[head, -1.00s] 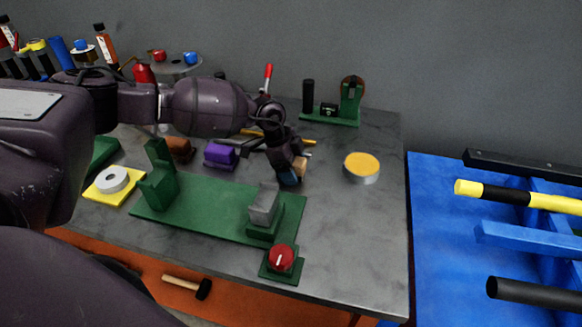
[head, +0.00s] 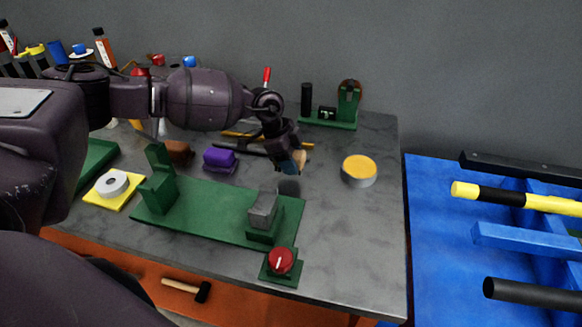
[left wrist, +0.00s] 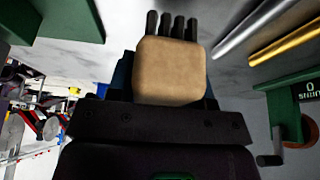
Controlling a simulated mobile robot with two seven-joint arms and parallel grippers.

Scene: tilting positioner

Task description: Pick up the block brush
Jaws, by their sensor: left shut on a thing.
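The block brush (left wrist: 170,70) is a tan wooden block with dark bristles; in the left wrist view it sits between my left gripper's jaws, with the bristles pointing to the top of the picture. In the head view the brush (head: 299,159) shows as a small tan patch at the end of the left arm. My left gripper (head: 289,165) is shut on it and holds it above the table, with a dark shadow below. The fingers hide part of the brush. My right gripper is not in view.
A green fixture (head: 205,215) with a grey block stands in front, with a red knob (head: 281,261) nearby. A yellow-topped round tin (head: 359,168) stands to the right. A purple block (head: 219,158) lies left. Rods lie behind the gripper. The table's right front is clear.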

